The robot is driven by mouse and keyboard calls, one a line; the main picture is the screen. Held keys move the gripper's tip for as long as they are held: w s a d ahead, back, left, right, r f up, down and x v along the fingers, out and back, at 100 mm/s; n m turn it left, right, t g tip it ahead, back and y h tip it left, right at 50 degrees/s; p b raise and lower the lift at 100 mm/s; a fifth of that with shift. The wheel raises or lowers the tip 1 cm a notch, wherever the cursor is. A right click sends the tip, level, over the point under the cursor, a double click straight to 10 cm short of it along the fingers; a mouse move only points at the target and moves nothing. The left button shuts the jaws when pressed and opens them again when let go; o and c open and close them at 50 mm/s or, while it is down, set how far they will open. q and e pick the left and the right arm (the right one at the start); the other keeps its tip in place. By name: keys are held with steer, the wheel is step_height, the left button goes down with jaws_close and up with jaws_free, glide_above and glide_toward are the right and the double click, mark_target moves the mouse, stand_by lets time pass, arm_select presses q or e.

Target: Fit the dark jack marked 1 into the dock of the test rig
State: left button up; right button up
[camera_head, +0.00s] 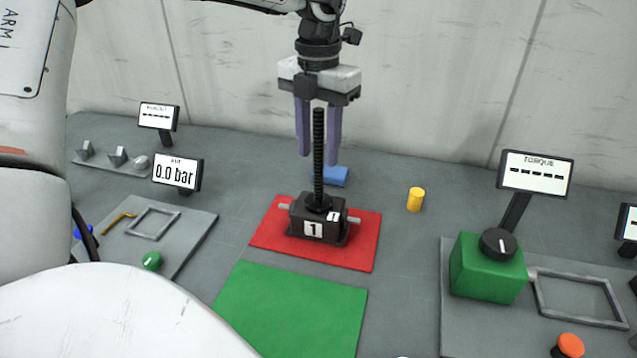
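The dark jack marked 1 (317,222) stands upright on a red mat (360,250). Its tall threaded screw (319,150) points up, and short pins stick out at its sides. My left gripper (319,160) points down above the jack's body, its purple fingers apart on either side of the screw in the picture. I cannot tell whether the screw is between the fingers or in front of them. Two rectangular frames show: one on the right plate (581,298) by the TORQUE display, one on the left plate (153,222) by the bar display. Both look empty. My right gripper is not in view.
A green mat (292,310) lies in front of the red one. A green box with a black knob (487,268) and an orange button (570,345) are on the right. A yellow cylinder (415,199) and blue block (330,176) stand behind. A wall closes the back.

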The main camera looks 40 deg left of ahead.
arm_select(q)
steer(key=shift+f, duration=0.1)
steer(key=shift+c, duration=0.2)
jaws_close()
stand_by(1.1)
steer(key=shift+w+r, duration=0.3)
steer(key=shift+r, duration=0.05)
